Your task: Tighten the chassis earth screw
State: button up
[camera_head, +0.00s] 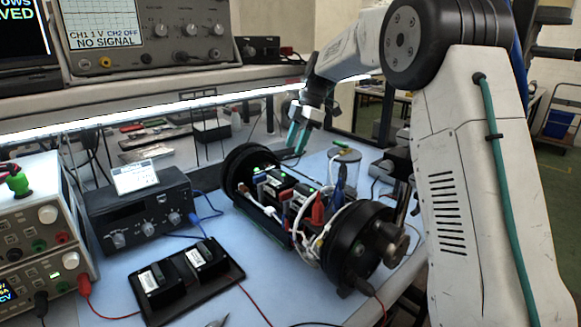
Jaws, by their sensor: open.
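The opened cylinder chassis lies on the blue bench mat, with a black round end cap (352,246) at its near right end and a black ring flange (240,172) at its far left end. Electronics modules (277,186) with green lights and white cables show between the ends. A red clip (317,212) and a blue clip (337,198) are among the wiring. My gripper (296,139) is open, with teal fingers pointing down above and behind the cylinder's far side, and looks empty. I cannot make out the earth screw or a screwdriver.
A black tray (187,281) with two modules lies at the front. A black instrument (138,212) and a white power supply (45,228) stand at left. A clear jar (346,166) with tools stands behind the cylinder. Red, blue and black leads cross the mat (247,226). An oscilloscope (145,34) sits on the shelf.

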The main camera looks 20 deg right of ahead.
jog(key=x, duration=0.8)
jog(key=shift+w+f, duration=0.15)
jog(key=shift+w, duration=0.2)
